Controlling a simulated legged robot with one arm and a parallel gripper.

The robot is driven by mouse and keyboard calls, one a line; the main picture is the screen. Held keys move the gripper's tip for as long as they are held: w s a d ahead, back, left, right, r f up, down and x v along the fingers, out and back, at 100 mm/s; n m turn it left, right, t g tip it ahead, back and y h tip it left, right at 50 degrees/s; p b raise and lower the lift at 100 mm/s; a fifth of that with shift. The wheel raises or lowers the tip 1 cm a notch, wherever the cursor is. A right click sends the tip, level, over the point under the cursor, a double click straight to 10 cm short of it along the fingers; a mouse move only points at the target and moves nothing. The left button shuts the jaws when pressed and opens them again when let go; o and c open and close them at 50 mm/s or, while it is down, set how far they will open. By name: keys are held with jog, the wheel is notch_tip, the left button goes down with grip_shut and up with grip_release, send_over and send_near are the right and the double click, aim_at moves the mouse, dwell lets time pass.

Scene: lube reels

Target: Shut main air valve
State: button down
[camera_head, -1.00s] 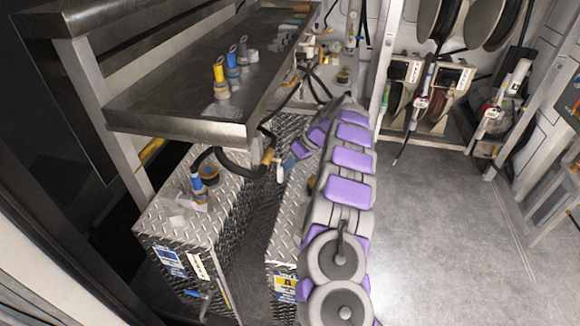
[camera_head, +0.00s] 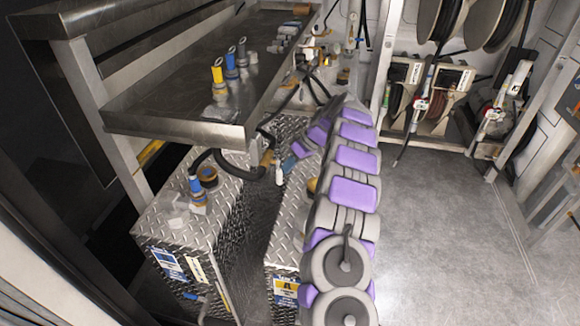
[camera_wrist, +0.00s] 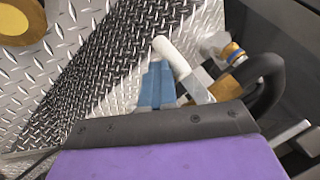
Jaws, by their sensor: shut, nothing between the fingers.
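The air valve shows as a brass fitting (camera_head: 267,158) with a pale handle (camera_head: 279,173), between the two diamond-plate boxes and under the steel shelf. In the wrist view, the white handle (camera_wrist: 172,56) stands just beyond and beside my fingers, and the brass body (camera_wrist: 234,54) is to its right, joined to a black hose. My gripper (camera_head: 290,163) has blue fingers, shut and empty, close to the right of the handle. In the wrist view the gripper (camera_wrist: 157,84) appears very near the handle; I cannot tell whether they touch. The valve's lower part is partly hidden.
A steel shelf (camera_head: 190,100) with several tubes overhangs the valve from the left. Diamond-plate boxes (camera_head: 180,225) stand on both sides. A black hose (camera_head: 228,170) curves in at the valve. Hose reels (camera_head: 440,85) stand at the back; the grey floor (camera_head: 440,240) at right is clear.

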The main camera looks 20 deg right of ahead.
jog(key=p+v, duration=0.6)
jog(key=v, duration=1.1)
jog(key=shift+r, duration=0.1)
jog(key=s+a+r+m+g+h+b, duration=0.15)
jog(key=s+a+r, duration=0.25)
jog(key=s+a, duration=0.5)
jog(key=s+a+r+m+g+b, duration=0.15)
jog(key=s+a+r, duration=0.35)
jog(key=a, duration=0.7)
jog(key=s+a+f+m+h, duration=0.1)
jog(key=s+f, duration=0.2)
jog(key=s, duration=0.8)
jog(key=s+f+m+h, duration=0.1)
jog(key=s+f+h, duration=0.1)
jog(key=s, duration=1)
jog(key=s+a+f+h+b, duration=0.1)
jog(key=s+f, duration=0.4)
jog(key=s, duration=0.6)
jog(key=shift+s+a+m+g+h, duration=0.2)
jog(key=shift+a+m+g+h, duration=0.2)
jog(key=shift+h, duration=0.35)
jog(key=shift+s+f, duration=0.1)
